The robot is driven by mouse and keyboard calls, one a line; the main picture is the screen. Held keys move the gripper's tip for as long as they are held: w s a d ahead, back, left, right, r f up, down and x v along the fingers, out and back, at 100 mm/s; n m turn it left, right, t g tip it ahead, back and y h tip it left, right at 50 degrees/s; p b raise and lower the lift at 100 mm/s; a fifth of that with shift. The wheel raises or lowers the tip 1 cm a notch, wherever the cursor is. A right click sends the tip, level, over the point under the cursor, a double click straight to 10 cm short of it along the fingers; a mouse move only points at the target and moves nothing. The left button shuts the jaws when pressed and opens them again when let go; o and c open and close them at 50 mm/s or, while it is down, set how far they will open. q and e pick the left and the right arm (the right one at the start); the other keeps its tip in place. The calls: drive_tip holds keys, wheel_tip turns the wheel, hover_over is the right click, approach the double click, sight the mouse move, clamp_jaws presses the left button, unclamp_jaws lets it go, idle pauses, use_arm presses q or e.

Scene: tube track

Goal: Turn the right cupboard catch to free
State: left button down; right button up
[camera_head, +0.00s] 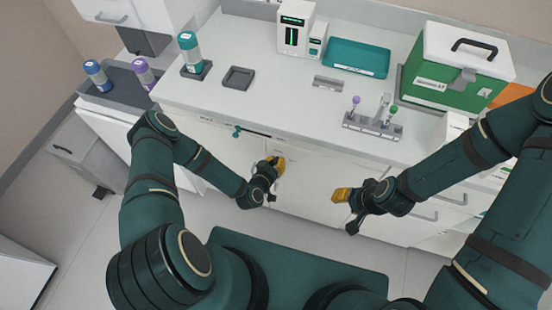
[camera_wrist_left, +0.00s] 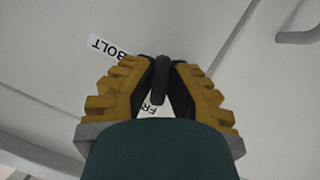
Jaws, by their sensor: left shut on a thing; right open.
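My left gripper (camera_head: 278,166) is at the white cupboard front below the counter. In the left wrist view, its yellow-padded fingers (camera_wrist_left: 160,90) are shut on a dark catch (camera_wrist_left: 160,72), a narrow upright bar between the fingertips. A label reading BOLT (camera_wrist_left: 110,47) is on the panel at the upper left of the catch. A second label starting FR (camera_wrist_left: 150,108) is partly hidden behind the fingers. In the head view the gripper hides the catch. My right gripper (camera_head: 347,207) is open and empty in front of the cupboards to the right.
The counter (camera_head: 250,105) above holds a green box (camera_head: 450,75), a teal tray (camera_head: 357,58), a small rack (camera_head: 373,126) and a teal-capped bottle (camera_head: 190,52). A teal piece (camera_head: 237,131) is on the counter front, left of my left gripper. Floor is free at lower left.

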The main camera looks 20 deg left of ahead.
use_arm(q)
drive_tip(key=shift+r+m+y+p, duration=0.1)
drive_tip(key=shift+m+y+p, duration=0.85)
drive_tip(key=shift+m, duration=0.45)
drive_tip(key=c, duration=1)
unclamp_jaws()
drive_tip(key=v, duration=1.2)
drive_tip(key=shift+w, duration=0.1)
